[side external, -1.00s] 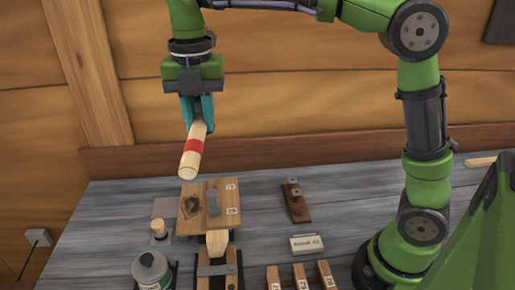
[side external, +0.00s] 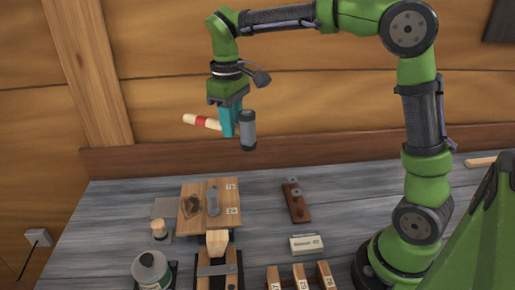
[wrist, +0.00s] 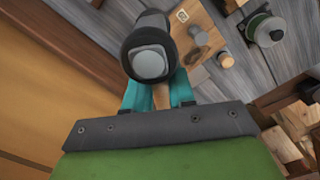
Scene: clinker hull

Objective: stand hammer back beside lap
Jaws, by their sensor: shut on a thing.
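My gripper (side external: 230,122) is shut on the hammer's pale wooden handle, high above the bench. The hammer (side external: 248,130) has a dark grey cylindrical head, just right of the fingers, and a red-banded handle (side external: 200,121) sticking out left, tilted slightly. In the wrist view the head (wrist: 148,48) fills the space in front of the fingers (wrist: 160,90) and hides part of the bench. Below stands a wooden lap board (side external: 225,190) with small number labels and a grey metal piece (side external: 212,202) on it. The hammer is well clear of the board.
A grey canister (side external: 152,268) and a small wooden-topped peg (side external: 158,230) stand left. A brown block with metal plates (side external: 295,202), a white label (side external: 307,244) and several numbered wooden blocks (side external: 300,274) lie right. Bare bench (side external: 262,205) lies right of the board.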

